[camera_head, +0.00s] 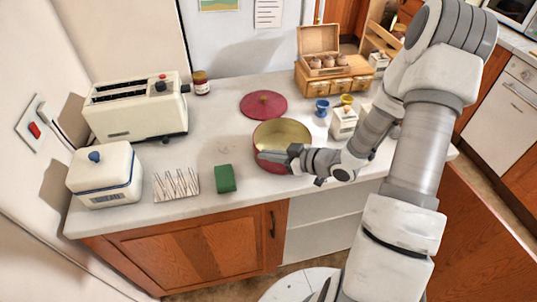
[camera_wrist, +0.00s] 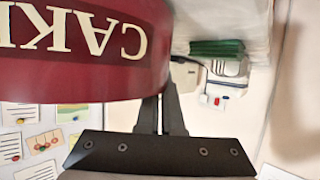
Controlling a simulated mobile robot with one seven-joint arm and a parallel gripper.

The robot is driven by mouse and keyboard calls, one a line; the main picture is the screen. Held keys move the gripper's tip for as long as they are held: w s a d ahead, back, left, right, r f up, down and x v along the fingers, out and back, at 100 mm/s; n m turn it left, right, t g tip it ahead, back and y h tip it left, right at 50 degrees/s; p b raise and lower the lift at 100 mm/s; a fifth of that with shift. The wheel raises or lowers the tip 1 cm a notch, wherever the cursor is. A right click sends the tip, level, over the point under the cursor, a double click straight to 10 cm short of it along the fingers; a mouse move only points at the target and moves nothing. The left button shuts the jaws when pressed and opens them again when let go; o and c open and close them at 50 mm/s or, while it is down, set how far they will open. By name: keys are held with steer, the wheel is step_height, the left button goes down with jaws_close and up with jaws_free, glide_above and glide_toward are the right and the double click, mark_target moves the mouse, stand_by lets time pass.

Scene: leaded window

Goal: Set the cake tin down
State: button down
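The cake tin (camera_head: 268,158) is a round, dark red tin with a cream inside, open at the top. In the head view it is upright over the middle of the counter, near the front; I cannot tell whether its base touches the counter. In the wrist view its red wall (camera_wrist: 85,78) fills the upper left, with cream letters upside down.
A red lid (camera_head: 263,104) lies behind the tin on the white counter (camera_head: 225,140). A white canister (camera_head: 343,122), a blue cup (camera_head: 322,108) and a wooden box (camera_head: 330,70) are right.

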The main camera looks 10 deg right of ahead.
steer(key=shift+f, duration=0.2)
steer(key=c, duration=1.1)
jaws_free()
steer(key=shift+r, duration=0.15)
steer(key=shift+r, duration=0.2)
steer(key=v, duration=1.2)
steer(key=shift+f, duration=0.25)
